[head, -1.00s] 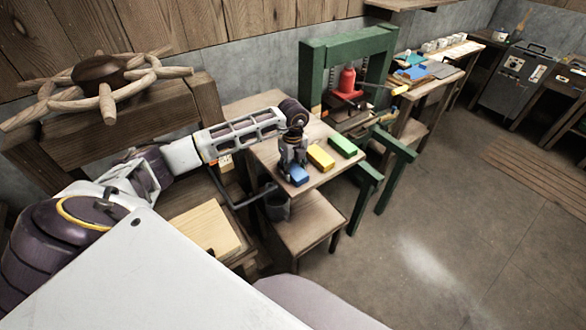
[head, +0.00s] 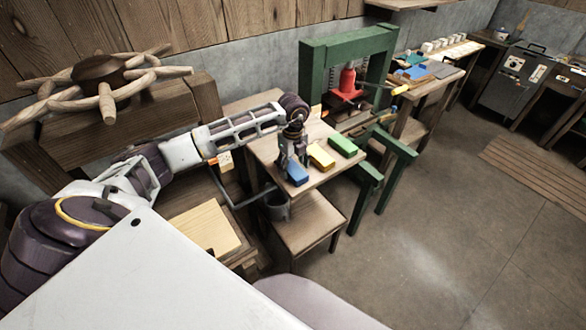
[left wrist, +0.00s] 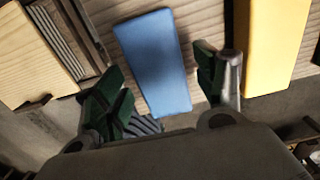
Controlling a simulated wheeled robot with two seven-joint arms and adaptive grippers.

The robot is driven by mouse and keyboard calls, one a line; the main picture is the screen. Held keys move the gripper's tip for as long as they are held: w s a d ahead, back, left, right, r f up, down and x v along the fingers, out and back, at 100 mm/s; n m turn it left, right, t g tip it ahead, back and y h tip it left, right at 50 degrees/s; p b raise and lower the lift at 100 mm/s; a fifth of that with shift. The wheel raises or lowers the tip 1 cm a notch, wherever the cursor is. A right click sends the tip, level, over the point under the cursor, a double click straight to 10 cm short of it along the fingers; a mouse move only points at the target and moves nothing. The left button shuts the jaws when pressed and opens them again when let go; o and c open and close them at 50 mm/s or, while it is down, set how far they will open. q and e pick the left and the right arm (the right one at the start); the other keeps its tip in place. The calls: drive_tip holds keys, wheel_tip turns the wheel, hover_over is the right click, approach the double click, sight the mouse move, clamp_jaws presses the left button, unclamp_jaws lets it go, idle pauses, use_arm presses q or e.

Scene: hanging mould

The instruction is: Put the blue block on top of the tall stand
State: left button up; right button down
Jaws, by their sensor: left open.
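The blue block (head: 298,173) lies on a wooden table (head: 262,152), near its front edge, left of a yellow block (head: 320,157). My left gripper (head: 286,162) points down right at the blue block. In the left wrist view its open fingers (left wrist: 162,82) stand on either side of the blue block (left wrist: 155,55), with a visible gap on the right side. The yellow block (left wrist: 272,45) is outside the right finger. I cannot tell which piece of furniture is the tall stand. My right gripper does not show.
A green block (head: 343,146) lies beyond the yellow one. A green press frame (head: 350,45) with a red jack (head: 347,82) stands behind. A low wooden stool (head: 308,222) and a grey bucket (head: 275,205) are below the table. The floor at right is open.

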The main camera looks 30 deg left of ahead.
sight(293, 168)
use_arm(q)
wheel_tip(293, 168, up, 11)
drive_tip(key=b, duration=0.1)
drive_tip(key=shift+f, duration=0.2)
